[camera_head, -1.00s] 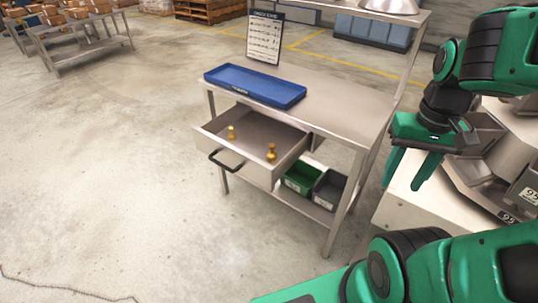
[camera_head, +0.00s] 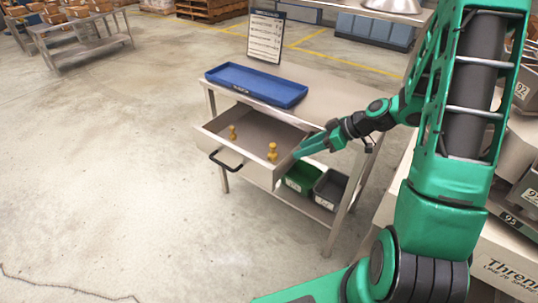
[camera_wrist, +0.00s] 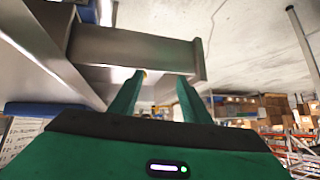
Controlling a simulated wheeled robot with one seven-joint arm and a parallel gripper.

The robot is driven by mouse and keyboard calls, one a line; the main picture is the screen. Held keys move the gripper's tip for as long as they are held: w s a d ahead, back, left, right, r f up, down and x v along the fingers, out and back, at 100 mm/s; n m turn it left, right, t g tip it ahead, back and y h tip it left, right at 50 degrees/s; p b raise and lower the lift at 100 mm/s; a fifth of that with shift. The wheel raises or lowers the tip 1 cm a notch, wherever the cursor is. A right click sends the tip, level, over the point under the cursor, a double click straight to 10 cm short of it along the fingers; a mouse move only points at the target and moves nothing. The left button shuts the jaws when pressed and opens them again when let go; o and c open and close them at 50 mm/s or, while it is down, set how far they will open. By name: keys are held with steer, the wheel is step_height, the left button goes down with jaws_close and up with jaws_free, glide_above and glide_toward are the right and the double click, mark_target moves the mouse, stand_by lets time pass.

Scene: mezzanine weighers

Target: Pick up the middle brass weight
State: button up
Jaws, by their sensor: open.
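Two small brass weights stand upright in the open drawer (camera_head: 205,135): one brass weight (camera_head: 232,132) towards the left and one brass weight (camera_head: 272,153) nearer the right side wall. I see only two, so I cannot tell which is the middle one. My gripper (camera_head: 300,152) is at the drawer's right side, close to the right weight, and looks empty. In the wrist view its two green fingers (camera_wrist: 158,88) are spread apart, facing the drawer's grey side wall (camera_wrist: 130,48). A small yellow speck shows just past the left fingertip, mostly hidden by the wall.
The drawer belongs to a steel table (camera_head: 340,108) with a blue tray (camera_head: 255,88) and an upright chart (camera_head: 265,36). Below are a green bin (camera_head: 300,177) and a grey bin (camera_head: 329,188). Weighers stand at the right.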

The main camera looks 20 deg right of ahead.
mark_target(274, 144)
steer(key=w+a+f+t, duration=0.1)
steer(key=w, duration=0.1)
steer(key=w+a+f+t+y, duration=0.1)
steer(key=w, duration=0.2)
steer(key=w+a+f+t, duration=0.1)
steer(key=w, duration=0.2)
steer(key=shift+w+a+f+n+y, duration=0.15)
steer(key=shift+w+a+n+y, duration=0.05)
steer(key=shift+a+n+y, duration=0.15)
steer(key=shift+s+f+x, duration=0.1)
steer(key=shift+f+x, duration=0.05)
steer(key=shift+x, duration=1.15)
steer(key=shift+s+f+x, duration=0.15)
steer(key=shift+x, duration=1.2)
jaws_close()
